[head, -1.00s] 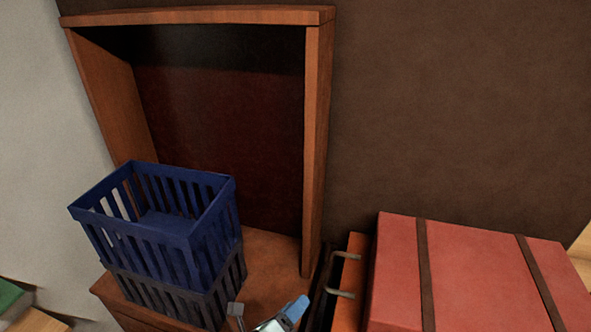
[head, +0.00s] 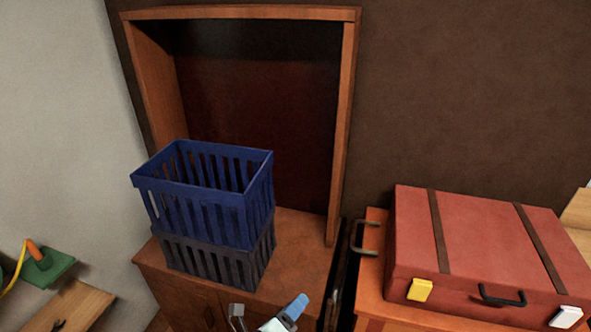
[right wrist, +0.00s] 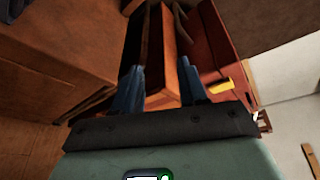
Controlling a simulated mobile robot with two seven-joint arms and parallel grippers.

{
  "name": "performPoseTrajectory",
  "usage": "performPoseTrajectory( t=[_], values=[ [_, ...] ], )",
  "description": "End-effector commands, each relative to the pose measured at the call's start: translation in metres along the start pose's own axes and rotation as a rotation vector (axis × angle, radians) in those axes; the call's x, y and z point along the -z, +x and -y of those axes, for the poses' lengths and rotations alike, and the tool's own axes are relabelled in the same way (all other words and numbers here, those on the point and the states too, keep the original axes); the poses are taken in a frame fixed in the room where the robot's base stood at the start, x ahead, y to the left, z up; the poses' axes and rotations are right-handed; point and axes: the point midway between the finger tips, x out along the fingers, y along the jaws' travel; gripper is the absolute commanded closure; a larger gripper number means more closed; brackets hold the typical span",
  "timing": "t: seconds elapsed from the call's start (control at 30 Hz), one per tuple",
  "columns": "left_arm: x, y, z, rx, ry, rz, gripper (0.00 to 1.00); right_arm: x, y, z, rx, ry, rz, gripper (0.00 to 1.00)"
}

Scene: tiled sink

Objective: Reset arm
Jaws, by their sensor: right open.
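My right gripper (right wrist: 160,85) is open and empty in the right wrist view, with its two blue fingers apart. In the head view only a small part of my right gripper (head: 270,312) shows at the bottom edge, in front of the wooden cabinet (head: 300,262). It holds nothing that I can see. My left gripper is not in view.
A blue basket (head: 205,205) sits on a dark basket (head: 215,262) on the cabinet. A red suitcase (head: 475,240) lies on a wooden piece (head: 372,265) to the right. A green item (head: 48,270) is at far left. The wall above the suitcase is clear.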

Motion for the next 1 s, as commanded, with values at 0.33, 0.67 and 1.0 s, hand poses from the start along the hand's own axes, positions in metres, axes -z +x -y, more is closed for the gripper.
performPoseTrajectory(
  t=[0.33, 0.67, 1.0],
  values=[
    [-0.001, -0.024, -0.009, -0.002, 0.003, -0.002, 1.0, 0.087, 0.087, -0.076, -0.288, -0.68, 0.115, 0.58],
    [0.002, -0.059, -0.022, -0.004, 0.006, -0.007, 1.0, 0.281, 0.047, -0.162, -0.965, -1.427, 0.583, 0.58],
    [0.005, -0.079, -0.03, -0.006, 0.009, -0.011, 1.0, 0.368, -0.077, -0.161, -1.312, -1.555, 1.251, 0.58]
  ],
)
